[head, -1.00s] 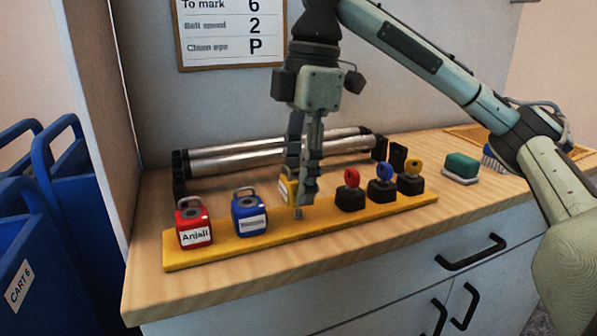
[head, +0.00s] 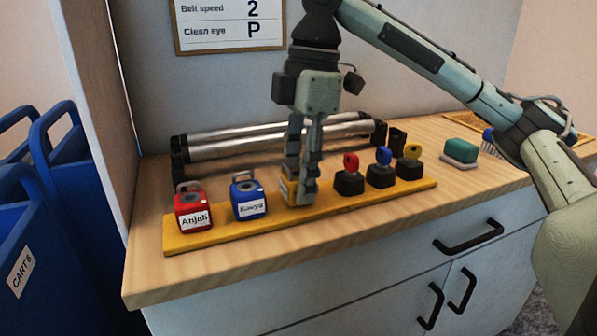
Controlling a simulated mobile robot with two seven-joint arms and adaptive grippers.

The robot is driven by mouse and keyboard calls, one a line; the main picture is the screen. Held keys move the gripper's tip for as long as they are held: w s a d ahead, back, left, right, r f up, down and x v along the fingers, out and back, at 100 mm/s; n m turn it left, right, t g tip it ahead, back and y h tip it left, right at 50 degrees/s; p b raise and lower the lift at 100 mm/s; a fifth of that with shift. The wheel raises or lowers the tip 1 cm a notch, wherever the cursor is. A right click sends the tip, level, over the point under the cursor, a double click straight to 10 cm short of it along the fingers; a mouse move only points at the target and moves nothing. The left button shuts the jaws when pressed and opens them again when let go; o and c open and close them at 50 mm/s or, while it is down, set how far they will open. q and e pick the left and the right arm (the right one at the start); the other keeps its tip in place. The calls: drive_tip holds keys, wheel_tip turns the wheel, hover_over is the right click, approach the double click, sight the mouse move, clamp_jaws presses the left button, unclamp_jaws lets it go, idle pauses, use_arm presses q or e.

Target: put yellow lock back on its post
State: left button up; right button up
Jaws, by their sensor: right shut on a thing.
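The yellow lock (head: 284,190) is mostly hidden behind the fingers of my right gripper (head: 300,192). Only part of its yellow body and pale label shows, left of the fingers. The gripper points down and is shut on the lock, at the middle of the yellow board (head: 335,202). The lock's post is hidden behind the fingers and lock. I cannot tell whether the lock touches the board or is around the post. My left gripper is not in view.
A red lock (head: 193,211) and a blue lock (head: 249,198) stand left on the board. Red (head: 350,173), blue (head: 382,166) and yellow (head: 411,162) keys stand right in black holders. Metal rollers (head: 235,143) lie behind. A green brush-like block (head: 460,152) is farther right.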

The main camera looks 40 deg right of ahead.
drive_tip(key=shift+f, duration=0.25)
idle(0.8)
drive_tip(key=o, duration=1.3)
drive_tip(key=r, duration=0.4)
drive_tip(key=d+r, duration=0.1)
drive_tip(key=r, duration=0.7)
drive_tip(key=shift+s+d, duration=0.2)
drive_tip(key=shift+d, duration=0.05)
drive_tip(key=shift+f, duration=0.1)
